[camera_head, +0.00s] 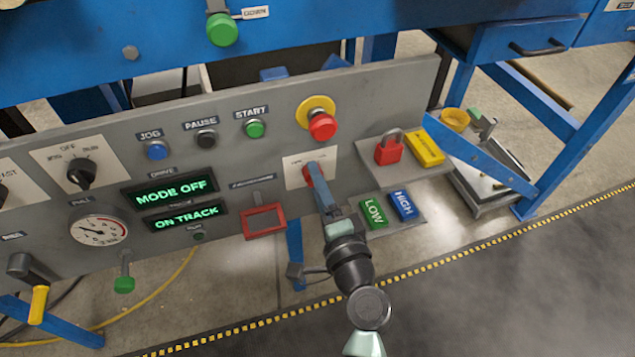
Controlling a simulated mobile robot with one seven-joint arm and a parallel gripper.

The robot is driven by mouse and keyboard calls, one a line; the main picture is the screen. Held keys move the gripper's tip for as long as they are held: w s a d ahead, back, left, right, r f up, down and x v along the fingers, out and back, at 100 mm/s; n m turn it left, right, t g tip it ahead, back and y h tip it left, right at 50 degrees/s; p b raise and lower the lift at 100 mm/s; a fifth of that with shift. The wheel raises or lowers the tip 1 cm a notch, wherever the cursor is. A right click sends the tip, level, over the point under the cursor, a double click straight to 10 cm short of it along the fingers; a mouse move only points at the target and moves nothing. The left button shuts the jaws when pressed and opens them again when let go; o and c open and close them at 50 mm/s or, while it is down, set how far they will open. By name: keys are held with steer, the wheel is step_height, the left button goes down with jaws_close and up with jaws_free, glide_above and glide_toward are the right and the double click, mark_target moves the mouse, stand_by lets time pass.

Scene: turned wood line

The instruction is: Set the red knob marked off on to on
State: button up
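The red knob (307,177) sits on a white plate (291,174) on the grey control panel, right of centre and below the red mushroom button. Only a bit of the knob shows at the left of my fingers. My gripper (314,171) reaches up to the panel and its fingertips are at the knob, seeming to touch it. The fingers overlap in this view, so I cannot tell whether they are closed on the knob. The knob's pointing direction is hidden, and the plate's lettering is too small to read surely.
The red mushroom button (322,126) with its yellow collar is just above my gripper. A red padlock (389,151) and a yellow block (426,148) lie on a shelf to the right. LOW (374,213) and HIGH (403,205) blocks are below. A red frame (264,221) is at left.

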steer(key=shift+o, duration=0.7)
steer(key=v, duration=1.3)
steer(key=shift+p, duration=0.45)
